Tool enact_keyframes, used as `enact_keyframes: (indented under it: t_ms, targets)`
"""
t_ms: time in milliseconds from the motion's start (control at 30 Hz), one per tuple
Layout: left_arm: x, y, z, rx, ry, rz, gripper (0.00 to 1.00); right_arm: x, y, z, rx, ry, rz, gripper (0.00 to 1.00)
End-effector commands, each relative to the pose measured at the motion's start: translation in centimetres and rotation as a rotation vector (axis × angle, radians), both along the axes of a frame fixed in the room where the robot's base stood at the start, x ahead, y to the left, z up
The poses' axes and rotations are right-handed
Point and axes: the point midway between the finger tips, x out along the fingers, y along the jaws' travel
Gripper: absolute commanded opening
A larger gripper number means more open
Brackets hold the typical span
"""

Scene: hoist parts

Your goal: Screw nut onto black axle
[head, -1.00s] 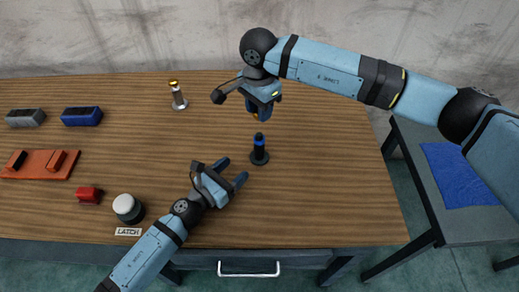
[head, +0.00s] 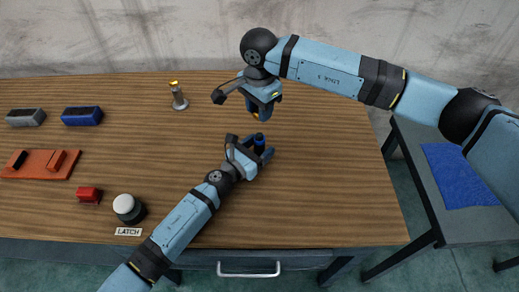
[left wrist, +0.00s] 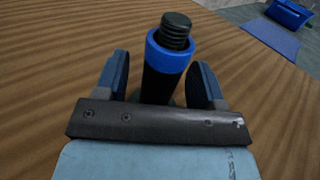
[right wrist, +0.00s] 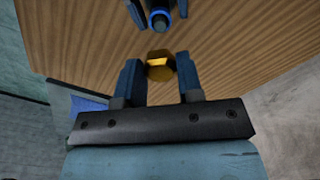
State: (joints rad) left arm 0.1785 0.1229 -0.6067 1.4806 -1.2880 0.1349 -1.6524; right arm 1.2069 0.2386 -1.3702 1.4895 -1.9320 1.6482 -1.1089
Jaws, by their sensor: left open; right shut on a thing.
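The black axle (head: 259,140) stands upright on the table, with a blue collar and a threaded tip. In the left wrist view the axle (left wrist: 163,82) rises between the fingers of my left gripper (left wrist: 165,85). The left gripper is open, with one finger on each side of the axle and a gap visible at both. My right gripper (right wrist: 160,72) is shut on a brass nut (right wrist: 159,65). In the head view the right gripper (head: 262,112) hangs just behind the axle, and the nut is barely visible there.
A metal post with a brass top (head: 178,96) stands behind on the left. Grey (head: 25,117) and blue (head: 82,116) blocks, an orange tray (head: 40,172), a red block (head: 88,195) and a white-topped button (head: 124,205) lie left. A side table with blue mat (head: 458,175) stands right.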

Motion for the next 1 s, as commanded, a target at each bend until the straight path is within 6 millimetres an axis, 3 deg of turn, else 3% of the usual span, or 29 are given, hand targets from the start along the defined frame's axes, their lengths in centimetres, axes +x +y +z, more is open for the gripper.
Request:
enact_keyframes:
  t_ms: [67, 300, 333, 533, 833, 1000]
  targets:
    - [0.0, 0.0, 0.0, 0.0, 0.0, 0.0, 0.58, 0.0, 0.0, 0.0, 0.0, 0.0, 0.0, 0.1]
    - [0.0, 0.0, 0.0, 0.0, 0.0, 0.0, 0.03, 0.0, 0.0, 0.0, 0.0, 0.0, 0.0, 0.1]
    - [0.0, 0.0, 0.0, 0.0, 0.0, 0.0, 0.0, 0.0, 0.0, 0.0, 0.0, 0.0, 0.0, 0.1]
    - [0.0, 0.0, 0.0, 0.0, 0.0, 0.0, 0.0, 0.0, 0.0, -0.7, -0.001, 0.001, 0.0, 0.1]
    - [0.0, 0.0, 0.0, 0.0, 0.0, 0.0, 0.0, -0.1, 0.1, -4.8, 0.001, -0.001, -0.001, 0.1]
    - [0.0, 0.0, 0.0, 0.0, 0.0, 0.0, 0.0, 0.0, 0.1, -5.0, 0.001, -0.002, 0.0, 0.1]
